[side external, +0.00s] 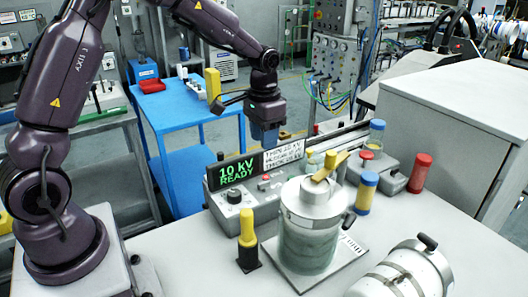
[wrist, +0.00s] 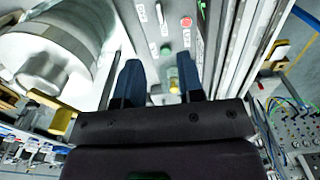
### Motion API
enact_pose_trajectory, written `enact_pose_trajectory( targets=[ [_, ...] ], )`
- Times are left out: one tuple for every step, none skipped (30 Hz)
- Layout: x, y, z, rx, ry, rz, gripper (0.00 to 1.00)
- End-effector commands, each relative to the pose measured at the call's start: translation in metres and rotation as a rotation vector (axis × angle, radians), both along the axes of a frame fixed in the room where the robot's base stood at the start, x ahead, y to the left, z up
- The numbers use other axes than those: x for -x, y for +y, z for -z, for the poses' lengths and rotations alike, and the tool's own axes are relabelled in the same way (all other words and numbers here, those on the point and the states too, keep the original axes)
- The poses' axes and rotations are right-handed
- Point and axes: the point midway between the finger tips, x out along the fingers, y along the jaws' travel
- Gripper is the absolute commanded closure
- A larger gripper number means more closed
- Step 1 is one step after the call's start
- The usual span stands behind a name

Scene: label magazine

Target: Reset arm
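My gripper (side external: 265,133) hangs fingers-down above the back of the white bench, just behind the label plate and display. In the wrist view its two dark blue fingers (wrist: 158,80) stand apart, with a clear gap and nothing held between them. A control box with a green "10 KV READY" display (side external: 236,172) sits below and left of it. A white printed label plate (side external: 283,156) stands to the right of the display. In the wrist view a panel with a green button (wrist: 166,50) and a red button (wrist: 186,22) lies beyond the fingertips.
A lidded metal vessel (side external: 307,237) stands in front of the control box. A yellow-topped black post (side external: 248,243), a red-capped jar (side external: 419,173), a blue-capped yellow jar (side external: 366,193) and a lying metal cylinder (side external: 405,273) are on the bench. A blue cart (side external: 185,108) stands behind.

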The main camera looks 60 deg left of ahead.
Motion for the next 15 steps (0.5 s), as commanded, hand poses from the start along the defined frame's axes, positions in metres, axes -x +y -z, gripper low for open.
enact_pose_trajectory(
  targets=[
    [0.0, 0.0001, -0.0037, 0.0, -0.001, 0.0, 0.65],
    [0.0, 0.0, -0.0049, 0.0, 0.0, 0.0, 0.65],
    [0.0001, 0.0, -0.006, 0.0, 0.0, 0.0, 0.65],
    [0.0001, 0.0, -0.0065, 0.0, 0.0, 0.0, 0.65],
    [0.0001, 0.0, -0.0067, 0.001, 0.0, 0.0, 0.65],
    [0.0001, 0.0, -0.0068, 0.001, 0.0, 0.0, 0.65],
    [0.0001, 0.0, -0.0067, 0.001, 0.0, 0.0, 0.65],
    [0.0001, 0.0, -0.0066, 0.001, 0.0, 0.0, 0.65],
    [0.0001, 0.0, -0.0066, 0.001, 0.0, 0.0, 0.65],
    [0.0, 0.0, -0.0065, 0.0, 0.0, 0.0, 0.65],
    [0.0001, 0.0, -0.0065, 0.0, 0.0, 0.0, 0.65],
    [0.0, 0.0, -0.0065, 0.0, 0.0, -0.002, 0.65],
    [-0.0001, -0.0001, -0.0064, 0.001, -0.001, -0.008, 0.65],
    [0.0023, -0.0011, -0.0042, 0.005, 0.006, -0.014, 0.65],
    [0.0078, -0.0022, 0.0002, 0.009, 0.022, -0.021, 0.65]
  ],
)
